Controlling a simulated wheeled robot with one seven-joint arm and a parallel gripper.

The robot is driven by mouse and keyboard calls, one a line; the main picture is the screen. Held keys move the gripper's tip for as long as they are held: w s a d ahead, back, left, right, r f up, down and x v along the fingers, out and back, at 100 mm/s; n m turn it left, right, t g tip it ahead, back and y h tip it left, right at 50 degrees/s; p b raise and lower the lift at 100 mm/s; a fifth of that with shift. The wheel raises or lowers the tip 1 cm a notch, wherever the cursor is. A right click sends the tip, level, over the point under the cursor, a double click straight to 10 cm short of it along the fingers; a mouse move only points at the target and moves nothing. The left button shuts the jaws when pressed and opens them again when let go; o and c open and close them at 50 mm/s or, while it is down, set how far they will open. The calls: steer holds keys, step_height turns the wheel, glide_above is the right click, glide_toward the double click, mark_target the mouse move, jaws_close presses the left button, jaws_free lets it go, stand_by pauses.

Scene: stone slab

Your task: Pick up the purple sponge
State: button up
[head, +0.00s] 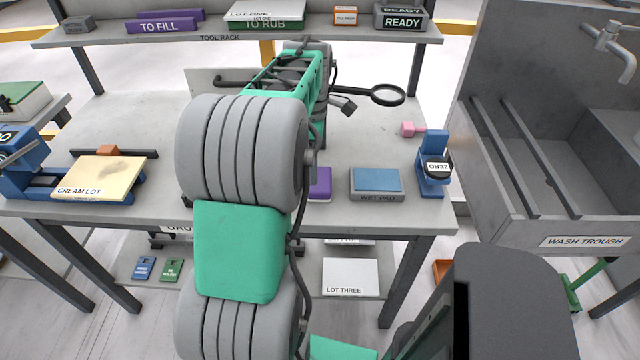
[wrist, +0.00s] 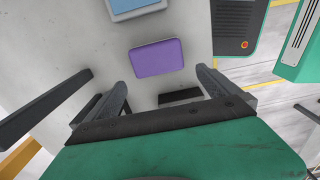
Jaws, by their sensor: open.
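The purple sponge (wrist: 157,57) lies flat on the pale stone slab in the wrist view, a rounded rectangle. In the head view the purple sponge (head: 320,184) shows only in part, with my arm covering its left side. My gripper (wrist: 161,79) is open and empty, one finger on each side of the picture. The sponge appears just beyond the fingertips, roughly centred between them and not touching either. How high the fingers are above the slab is hard to tell. In the head view my arm hides the gripper.
A blue pad on a grey WET PAD holder (head: 376,197) is right of the sponge, with a blue stand (head: 434,165) beyond. A cream slab (head: 100,177) sits left. The tool rack (head: 230,34) runs along the back. The wash trough (head: 540,225) stands right.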

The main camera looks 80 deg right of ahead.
mark_target(320, 178)
steer(key=f, duration=0.2)
steer(key=s+f, duration=0.1)
steer(key=f, duration=0.2)
steer(key=f+p, duration=0.1)
steer(key=f, duration=0.2)
steer(key=shift+s+d, duration=0.25)
steer(key=shift+d, duration=0.05)
steer(key=shift+r, duration=0.1)
steer(key=shift+c, duration=0.4)
steer(key=c, duration=1)
steer(key=shift+r, duration=0.1)
steer(key=shift+r, duration=0.35)
step_height(320, 178, up, 2)
steer(key=shift+r, duration=0.25)
steer(key=a+r, duration=0.2)
steer(key=a+r+b, duration=0.1)
steer(key=a+r, duration=0.1)
steer(key=shift+w+r, duration=0.1)
steer(key=shift+r, duration=0.15)
steer(key=a+r, duration=0.1)
steer(key=a, duration=0.2)
steer(key=a+r+b, duration=0.1)
steer(key=a+r, duration=0.1)
steer(key=a, duration=0.1)
steer(key=a+r, duration=0.2)
steer(key=a, duration=0.2)
steer(key=shift+w, duration=0.15)
